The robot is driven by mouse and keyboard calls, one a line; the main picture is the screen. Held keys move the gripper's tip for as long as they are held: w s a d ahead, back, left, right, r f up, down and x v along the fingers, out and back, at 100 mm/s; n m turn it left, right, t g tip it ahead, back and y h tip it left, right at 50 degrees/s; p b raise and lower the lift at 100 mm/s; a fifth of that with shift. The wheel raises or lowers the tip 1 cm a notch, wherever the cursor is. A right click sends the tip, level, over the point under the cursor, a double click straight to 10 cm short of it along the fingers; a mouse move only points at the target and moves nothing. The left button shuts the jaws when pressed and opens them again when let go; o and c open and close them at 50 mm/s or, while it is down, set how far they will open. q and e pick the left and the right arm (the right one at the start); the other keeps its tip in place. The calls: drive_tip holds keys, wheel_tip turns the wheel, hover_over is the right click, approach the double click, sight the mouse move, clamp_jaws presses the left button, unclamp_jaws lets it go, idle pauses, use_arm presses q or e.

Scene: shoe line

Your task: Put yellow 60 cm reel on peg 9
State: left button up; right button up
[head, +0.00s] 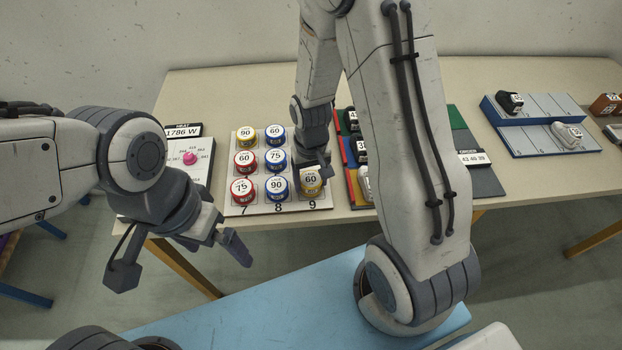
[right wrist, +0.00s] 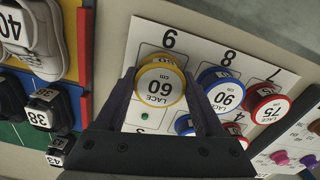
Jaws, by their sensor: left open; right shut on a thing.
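The yellow 60 cm reel (head: 311,184) is at the front right corner of the white peg board (head: 238,210), by the number 9. In the right wrist view the yellow reel (right wrist: 160,84) faces the camera, its label reading LACE 60 CM, between the fingers of my right gripper (right wrist: 163,88). My right gripper (head: 313,168) is shut on it from above. Whether it sits fully down on peg 9 is hidden. My left gripper (head: 232,243) is open and empty in front of the table's front edge.
Red, blue and yellow reels fill the columns over 7 and 8, with the blue 90 reel (head: 276,187) close beside. A coloured shoe rack (head: 351,170) stands just right of the board. A dial panel (head: 195,172) is at left; a blue shoe tray (head: 530,135) is at far right.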

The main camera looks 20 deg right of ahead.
sight(311, 179)
drive_tip(key=shift+f+b, duration=0.35)
drive_tip(key=shift+f, duration=0.25)
drive_tip(key=o, duration=1.4)
drive_tip(key=shift+c, duration=0.2)
drive_tip(key=shift+r, duration=0.25)
wheel_tip(311, 179, up, 13)
drive_tip(key=shift+f+p, duration=0.15)
drive_tip(key=shift+p, duration=0.25)
drive_tip(key=shift+f, duration=0.1)
